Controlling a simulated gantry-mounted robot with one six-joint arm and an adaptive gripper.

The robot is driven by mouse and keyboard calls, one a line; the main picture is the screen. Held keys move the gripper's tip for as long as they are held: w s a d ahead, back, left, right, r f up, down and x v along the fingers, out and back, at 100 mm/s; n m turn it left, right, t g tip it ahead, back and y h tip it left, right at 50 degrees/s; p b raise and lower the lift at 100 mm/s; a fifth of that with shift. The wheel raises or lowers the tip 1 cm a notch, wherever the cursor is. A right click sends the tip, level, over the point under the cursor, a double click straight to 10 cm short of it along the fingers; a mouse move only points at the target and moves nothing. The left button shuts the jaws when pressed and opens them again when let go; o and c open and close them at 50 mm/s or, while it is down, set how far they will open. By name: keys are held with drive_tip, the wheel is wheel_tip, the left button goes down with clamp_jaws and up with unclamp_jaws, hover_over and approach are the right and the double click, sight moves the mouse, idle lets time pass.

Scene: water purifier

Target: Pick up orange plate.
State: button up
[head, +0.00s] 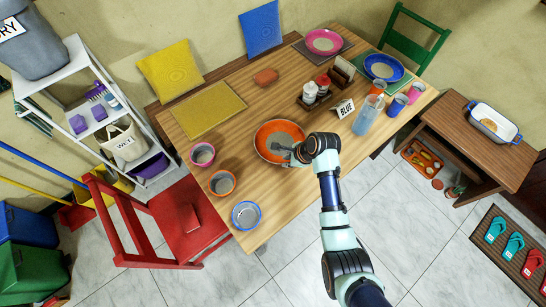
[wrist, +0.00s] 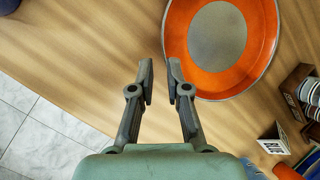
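The orange plate (head: 270,130) has an orange rim and a grey centre and lies on the wooden table (head: 247,165). In the wrist view the plate (wrist: 252,72) fills the upper right. My gripper (head: 285,148) appears over the plate's near right part in the head view and hides some of it. In the wrist view my gripper (wrist: 162,70) has its two fingertips apart, with nothing held between them. The plate's left rim lies just beyond the gap, and the right fingertip overlaps the rim. I cannot tell whether it touches.
Three bowls, pink-rimmed (head: 203,154), orange-rimmed (head: 222,183) and blue-rimmed (head: 246,215), stand left and in front of the plate. A red chair (head: 180,225) is at the left.

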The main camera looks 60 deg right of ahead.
sight(281, 162)
drive_tip(key=shift+w+d+f+b, duration=0.3)
drive_tip(key=shift+w+f+b, duration=0.05)
drive_tip(key=shift+f, duration=0.25)
drive_tip(key=shift+w+d+f+b, duration=0.3)
drive_tip(key=shift+f, duration=0.3)
drive_tip(key=b+x, duration=0.2)
drive_tip(key=x, duration=0.3)
drive_tip(key=shift+s+d+f, duration=0.1)
drive_tip(key=shift+d+f, duration=0.05)
clamp_jaws()
